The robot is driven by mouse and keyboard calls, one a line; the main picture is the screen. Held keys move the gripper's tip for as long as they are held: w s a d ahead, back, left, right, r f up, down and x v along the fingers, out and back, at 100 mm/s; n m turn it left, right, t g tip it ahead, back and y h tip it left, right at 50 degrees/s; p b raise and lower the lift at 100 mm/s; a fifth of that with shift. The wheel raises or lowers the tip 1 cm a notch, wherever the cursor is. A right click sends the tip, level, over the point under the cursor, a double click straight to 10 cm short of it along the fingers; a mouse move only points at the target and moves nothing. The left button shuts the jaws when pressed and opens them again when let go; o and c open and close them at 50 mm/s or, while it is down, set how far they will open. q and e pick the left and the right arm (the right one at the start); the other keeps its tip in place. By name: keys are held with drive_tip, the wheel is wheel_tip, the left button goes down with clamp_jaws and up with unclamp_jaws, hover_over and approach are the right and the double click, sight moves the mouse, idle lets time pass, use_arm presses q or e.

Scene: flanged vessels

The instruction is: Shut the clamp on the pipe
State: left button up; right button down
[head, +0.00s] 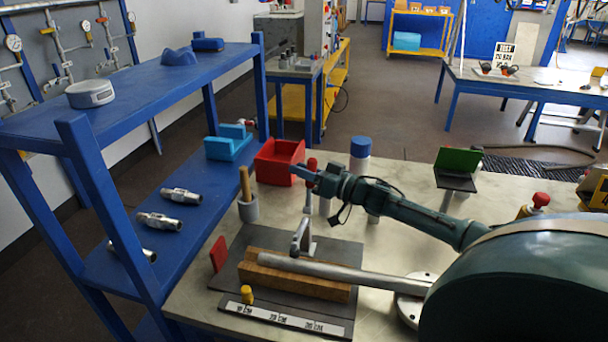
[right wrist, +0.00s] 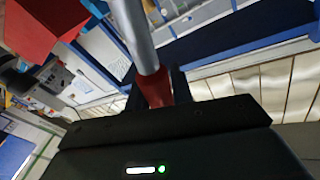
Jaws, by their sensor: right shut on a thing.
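The grey metal pipe (head: 345,274) lies along a wooden block (head: 262,275) on a dark base plate. The clamp (head: 301,236) is a grey metal piece behind the block, with its front part reaching over toward the pipe; whether it presses on the pipe I cannot tell. Its lever stands about upright, with a red grip (head: 311,164) at the top. My right gripper (head: 308,177) is shut on this red grip. In the right wrist view the red grip (right wrist: 155,88) sits between the fingers, and the grey lever bar (right wrist: 136,35) runs away from it. My left gripper is out of view.
A red bin (head: 279,160) stands just left of my gripper. A grey cup with a wooden handle (head: 248,209), a white cylinder with a blue top (head: 360,155) and a green-backed stand (head: 458,170) are nearby. A blue shelf (head: 190,212) borders the left.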

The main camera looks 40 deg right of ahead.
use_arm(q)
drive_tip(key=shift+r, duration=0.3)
use_arm(e)
drive_tip(key=a+n, duration=0.1)
drive_tip(key=s+n+y, duration=0.1)
drive_tip(key=n, duration=0.1)
drive_tip(key=s+a+r+n, duration=0.1)
drive_tip(key=shift+a+n+t, duration=0.3)
drive_tip(key=shift+f, duration=0.1)
drive_tip(key=c, duration=1.3)
unclamp_jaws()
drive_tip(key=shift+s, duration=0.1)
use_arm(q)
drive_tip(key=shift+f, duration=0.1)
use_arm(e)
drive_tip(key=shift+o, duration=0.5)
